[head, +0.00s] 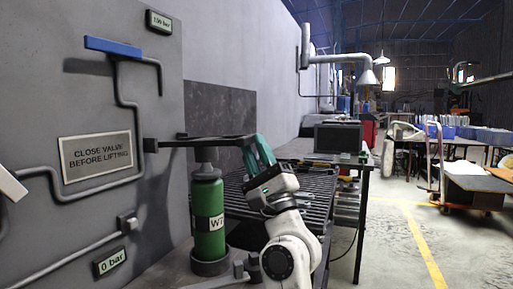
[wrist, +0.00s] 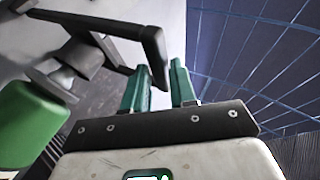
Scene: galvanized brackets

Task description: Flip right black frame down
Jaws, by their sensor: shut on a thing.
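The black frame (head: 215,141) sticks out roughly level from a mount on the grey panel, passing over the top of a green bottle (head: 208,215). In the wrist view the frame (wrist: 100,24) runs in from the upper left, with its bent end between my fingers. My gripper (head: 258,145), with teal fingers, is at the frame's free right end and shut on it; the fingers (wrist: 162,82) also show in the wrist view. The bottle (wrist: 32,125) is at the left there. Whether the frame touches the bottle's grey cap is unclear.
The grey panel (head: 100,115) on the left carries pipes, a blue handle (head: 113,47) and a "close valve before lifting" sign (head: 96,156). The bottle stands in a dark round holder (head: 210,263). Open floor is at the right.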

